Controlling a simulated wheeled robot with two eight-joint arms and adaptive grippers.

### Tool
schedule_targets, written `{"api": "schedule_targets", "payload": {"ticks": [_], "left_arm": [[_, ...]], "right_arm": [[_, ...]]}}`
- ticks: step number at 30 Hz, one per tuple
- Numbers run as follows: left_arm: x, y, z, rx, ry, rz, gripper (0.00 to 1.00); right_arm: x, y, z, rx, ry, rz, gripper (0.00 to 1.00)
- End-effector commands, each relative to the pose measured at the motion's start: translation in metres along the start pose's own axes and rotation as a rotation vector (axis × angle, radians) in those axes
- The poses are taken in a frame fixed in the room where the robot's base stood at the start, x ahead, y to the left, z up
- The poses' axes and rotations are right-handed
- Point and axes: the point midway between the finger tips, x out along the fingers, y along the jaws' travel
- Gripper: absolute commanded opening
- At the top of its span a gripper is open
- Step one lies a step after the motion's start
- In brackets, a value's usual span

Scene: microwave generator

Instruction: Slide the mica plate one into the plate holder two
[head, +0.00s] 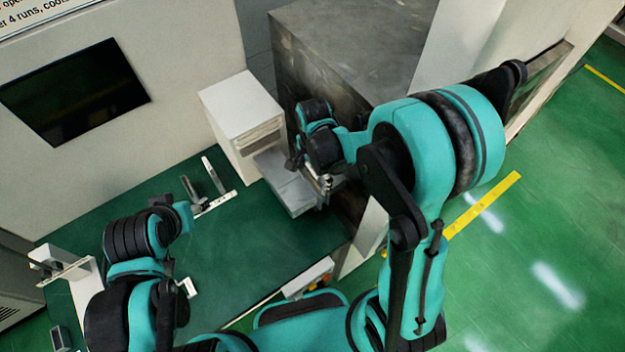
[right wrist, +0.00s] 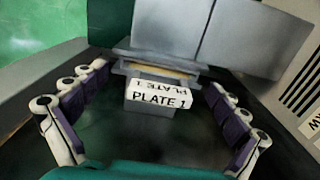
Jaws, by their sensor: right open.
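The mica plate one (right wrist: 158,97) shows in the right wrist view by its white tab marked PLATE 1. The tab sticks out of a grey slotted housing (right wrist: 160,58), with a thin tan edge in the slot behind it. My right gripper (right wrist: 158,84) is open, with its fingers on either side of the tab and apart from it. In the head view my right gripper (head: 322,184) is beside a grey metal box (head: 290,190). My left gripper (head: 172,203) is over the green table; its fingers are unclear. I cannot tell which thing is plate holder two.
A white base (head: 216,203) with upright pieces stands on the green table (head: 240,245). A white box (head: 243,110) stands behind the grey box. A white stand (head: 70,268) is at the left edge. The table's middle is clear.

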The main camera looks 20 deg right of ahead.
Motion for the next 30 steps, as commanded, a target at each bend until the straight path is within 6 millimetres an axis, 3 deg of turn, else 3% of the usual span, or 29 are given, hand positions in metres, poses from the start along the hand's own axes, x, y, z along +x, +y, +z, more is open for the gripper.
{"api": "schedule_targets", "payload": {"ticks": [2, 3, 10, 30], "left_arm": [[0.000, 0.000, 0.000, 0.000, 0.000, 0.000, 0.53], [0.000, 0.000, 0.000, 0.000, 0.000, 0.000, 0.53], [0.000, 0.000, 0.000, 0.000, 0.000, 0.000, 0.53], [-0.011, 0.000, -0.008, 0.000, 0.000, 0.000, 0.53]], "right_arm": [[0.000, 0.000, 0.000, 0.000, 0.000, 0.000, 0.98], [0.000, 0.000, 0.000, 0.000, 0.000, 0.000, 0.93], [0.000, 0.000, 0.000, 0.000, 0.000, 0.000, 0.32], [-0.020, 0.000, 0.000, 0.000, 0.000, 0.000, 0.31]]}}
